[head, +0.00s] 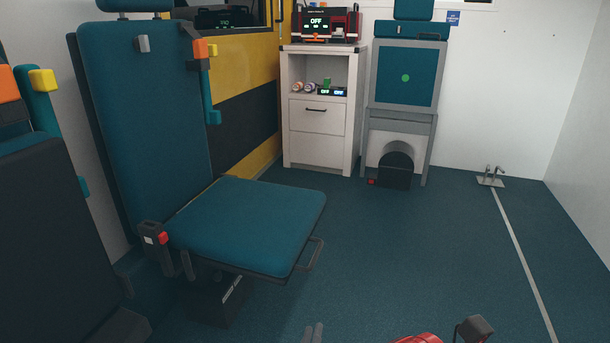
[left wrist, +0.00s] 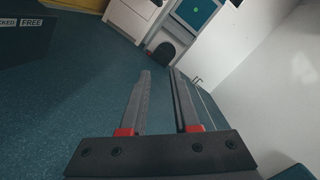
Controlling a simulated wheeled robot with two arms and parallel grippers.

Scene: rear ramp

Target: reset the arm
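My left gripper (head: 314,333) shows only as two grey fingertips at the bottom edge of the head view. In the left wrist view its two long grey fingers (left wrist: 162,72), with red pieces at their bases, stand apart with floor showing between them. It is open and empty, above the blue floor (head: 400,250). My right gripper is not in either view.
A teal folding seat (head: 255,225) stands at left, another seat (head: 50,230) nearer. A white cabinet (head: 320,140) and a grey-teal seat unit (head: 405,80) stand at the back. A red thing (head: 418,339) is cut off at the bottom. The middle-right floor is clear.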

